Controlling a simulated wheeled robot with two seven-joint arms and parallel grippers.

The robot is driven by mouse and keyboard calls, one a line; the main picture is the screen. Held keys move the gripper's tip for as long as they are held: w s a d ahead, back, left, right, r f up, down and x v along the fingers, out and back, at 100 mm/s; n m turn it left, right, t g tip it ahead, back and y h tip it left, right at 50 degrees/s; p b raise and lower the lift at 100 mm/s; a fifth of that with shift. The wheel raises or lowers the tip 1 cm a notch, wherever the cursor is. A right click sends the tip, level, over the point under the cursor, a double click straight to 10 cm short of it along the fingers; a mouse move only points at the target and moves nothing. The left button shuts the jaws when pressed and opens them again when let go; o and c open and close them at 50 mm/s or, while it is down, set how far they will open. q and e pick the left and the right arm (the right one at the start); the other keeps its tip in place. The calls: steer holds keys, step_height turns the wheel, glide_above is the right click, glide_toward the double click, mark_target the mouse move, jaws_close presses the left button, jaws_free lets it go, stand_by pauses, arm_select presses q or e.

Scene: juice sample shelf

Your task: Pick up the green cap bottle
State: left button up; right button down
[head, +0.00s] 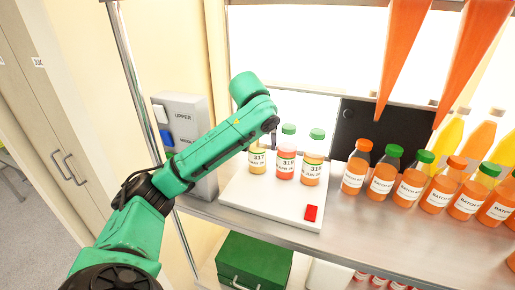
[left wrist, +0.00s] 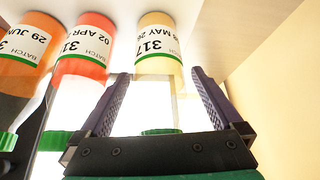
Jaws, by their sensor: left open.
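Three bottles stand in a row on a white board (head: 262,202): a pale yellow one labelled 317 (head: 257,162), a red one (head: 285,163) and an orange one (head: 312,166). The red and orange ones have green caps. My left gripper (head: 272,130) is at cap height by the yellow bottle and hides its top in the head view. In the left wrist view, upside down, the open left gripper (left wrist: 158,82) has its fingers either side of the yellow bottle (left wrist: 158,50), whose green cap (left wrist: 160,131) shows between them; contact is not visible. My right gripper is out of view.
A row of bottles with orange and green caps (head: 382,180) stands on the shelf (head: 345,232) to the right. A grey switch box (head: 187,125) is at left. Orange pointed shapes (head: 402,50) hang above. A green box (head: 254,262) is below.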

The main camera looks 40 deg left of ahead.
arm_select(q)
steer(key=shift+d+r, duration=0.1)
jaws_close()
steer(key=shift+r, duration=0.5)
step_height(320, 180, up, 13)
steer(key=shift+f, duration=0.1)
